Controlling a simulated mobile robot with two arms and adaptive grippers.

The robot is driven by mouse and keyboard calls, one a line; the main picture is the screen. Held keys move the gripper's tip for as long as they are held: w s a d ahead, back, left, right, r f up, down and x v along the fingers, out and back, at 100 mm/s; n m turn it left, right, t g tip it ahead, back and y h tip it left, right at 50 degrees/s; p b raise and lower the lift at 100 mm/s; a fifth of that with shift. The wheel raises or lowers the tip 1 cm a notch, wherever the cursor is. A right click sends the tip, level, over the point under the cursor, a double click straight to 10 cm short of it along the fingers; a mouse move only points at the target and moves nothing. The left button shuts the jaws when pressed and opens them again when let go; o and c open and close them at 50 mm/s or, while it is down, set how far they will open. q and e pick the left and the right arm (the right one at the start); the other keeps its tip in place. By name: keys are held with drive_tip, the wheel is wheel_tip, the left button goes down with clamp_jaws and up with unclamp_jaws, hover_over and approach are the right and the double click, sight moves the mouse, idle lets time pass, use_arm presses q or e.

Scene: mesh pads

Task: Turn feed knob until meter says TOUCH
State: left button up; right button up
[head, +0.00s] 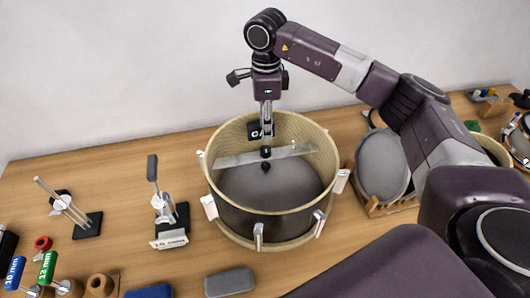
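A small dark meter (254,131) with partly hidden green marks stands above a flat grey bar (228,160); its reading is too small to make out. The bar spans a round, open drum (217,190) with a grey mesh pad (250,190) inside. A small black knob-like part (265,152) sits at the bar's middle, directly under my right gripper (267,132). My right gripper points straight down over the drum, its fingers close beside the meter. I cannot tell whether they touch or grip the knob. My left gripper is out of view.
Left of the drum stand two metal-and-black devices (167,215) (75,215). Grey and blue cases (229,282) (149,291) lie in front. A grey round pad (382,165) leans in a wooden rack on the right. Bare table shows left of the drum.

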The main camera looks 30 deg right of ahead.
sight(266, 149)
drive_tip(key=shift+f, duration=0.7)
wheel_tip(266, 149, down, 6)
drive_tip(key=p, duration=0.2)
drive_tip(key=shift+p, duration=0.3)
drive_tip(key=shift+f, duration=0.45)
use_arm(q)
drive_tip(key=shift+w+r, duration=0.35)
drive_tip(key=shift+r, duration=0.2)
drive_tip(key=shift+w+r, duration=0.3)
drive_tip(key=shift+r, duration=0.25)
use_arm(e)
drive_tip(key=shift+c, duration=0.3)
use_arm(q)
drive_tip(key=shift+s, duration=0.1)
use_arm(e)
clamp_jaws()
